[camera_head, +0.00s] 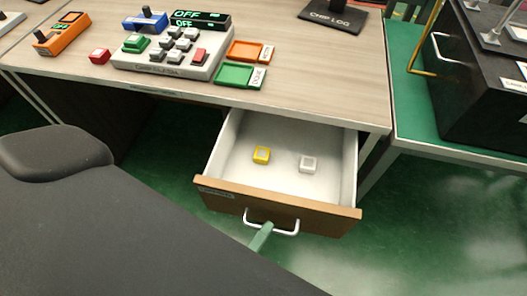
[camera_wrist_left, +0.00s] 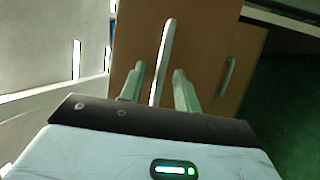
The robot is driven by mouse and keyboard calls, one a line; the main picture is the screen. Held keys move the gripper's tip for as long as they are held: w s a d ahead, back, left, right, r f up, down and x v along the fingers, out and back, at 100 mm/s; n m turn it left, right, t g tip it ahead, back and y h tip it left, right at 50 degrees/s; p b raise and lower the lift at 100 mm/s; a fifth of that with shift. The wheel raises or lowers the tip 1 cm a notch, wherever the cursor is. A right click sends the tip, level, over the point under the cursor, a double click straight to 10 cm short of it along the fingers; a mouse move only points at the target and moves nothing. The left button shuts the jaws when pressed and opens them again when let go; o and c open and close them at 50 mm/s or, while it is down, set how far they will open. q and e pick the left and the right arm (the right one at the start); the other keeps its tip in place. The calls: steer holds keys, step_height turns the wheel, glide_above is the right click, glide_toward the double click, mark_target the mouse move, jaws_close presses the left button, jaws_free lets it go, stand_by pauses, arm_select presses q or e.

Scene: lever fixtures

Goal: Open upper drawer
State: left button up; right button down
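The upper drawer (camera_head: 281,206) is pulled well out from under the desk top. Its brown front carries a white bar handle (camera_head: 272,228). Inside lie a yellow cube (camera_head: 261,155) and a pale grey cube (camera_head: 308,164). My left gripper (camera_head: 264,232) is at the handle. In the left wrist view its two green fingers (camera_wrist_left: 159,72) stand on either side of the handle bar (camera_wrist_left: 164,50), with gaps visible on both sides. The gripper looks open around the bar. Only a green finger shows in the head view. My right gripper is in neither view.
The desk top (camera_head: 330,85) carries a keypad (camera_head: 170,55), an orange tray (camera_head: 250,51) and a green tray (camera_head: 240,75). A second handle (camera_wrist_left: 228,76) shows in the left wrist view. A black box (camera_head: 485,90) stands on the right table. Green floor is clear right of the drawer.

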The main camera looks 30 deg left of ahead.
arm_select(q)
steer(key=d+v, duration=0.1)
steer(key=v, duration=0.6)
steer(key=shift+s+a, duration=0.4)
steer(key=shift+a, duration=0.15)
